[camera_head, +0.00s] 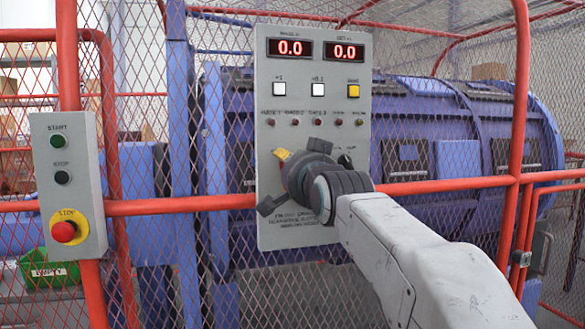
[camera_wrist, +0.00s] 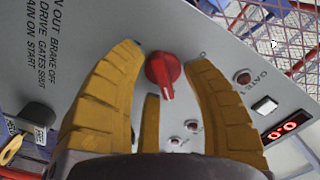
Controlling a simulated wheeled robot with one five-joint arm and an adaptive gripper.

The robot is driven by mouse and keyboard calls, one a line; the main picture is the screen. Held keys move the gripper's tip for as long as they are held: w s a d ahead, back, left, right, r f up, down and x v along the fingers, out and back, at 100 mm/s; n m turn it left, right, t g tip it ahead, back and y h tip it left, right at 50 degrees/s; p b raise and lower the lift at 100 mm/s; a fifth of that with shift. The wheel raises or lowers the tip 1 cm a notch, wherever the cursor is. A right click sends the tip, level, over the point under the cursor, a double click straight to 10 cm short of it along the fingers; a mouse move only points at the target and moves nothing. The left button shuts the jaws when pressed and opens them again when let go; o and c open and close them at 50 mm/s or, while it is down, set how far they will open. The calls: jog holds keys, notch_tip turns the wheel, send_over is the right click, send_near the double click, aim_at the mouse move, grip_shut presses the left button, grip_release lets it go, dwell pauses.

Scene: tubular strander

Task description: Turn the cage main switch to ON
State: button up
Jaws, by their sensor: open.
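A red rotary switch (camera_wrist: 163,72) sits on the grey control panel (camera_wrist: 215,25) in the wrist view, its grip pointing down in that picture. I cannot read a name beside it; a small mark near it is partly hidden by a finger. My gripper (camera_wrist: 165,56) is open, with its yellow fingers on either side of the switch; I cannot tell whether they touch it. In the head view my gripper (camera_head: 282,155) is in front of the lower half of the panel (camera_head: 262,100), and my arm hides the red switch there.
The panel has red number displays (camera_head: 316,49), square buttons (camera_head: 317,88), a row of lamps (camera_head: 317,122) and a black knob (camera_head: 345,161). A start/stop box (camera_head: 92,180) with a red stop button (camera_head: 64,231) hangs left. Orange rails (camera_head: 180,204) and mesh surround it.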

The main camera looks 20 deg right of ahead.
jog(key=shift+s, duration=0.15)
jog(key=s, duration=1.1)
jog(key=shift+s, duration=0.4)
jog(key=shift+p, duration=0.55)
jog(key=s+f+n+g+p, duration=0.4)
jog(key=s+g+p, duration=0.3)
jog(key=s+p, duration=0.4)
jog(key=s+f+n+g+p, duration=0.5)
jog(key=s+p, duration=0.7)
jog(key=p, duration=0.5)
jog(key=shift+f+g, duration=1.1)
jog(key=shift+g, duration=0.2)
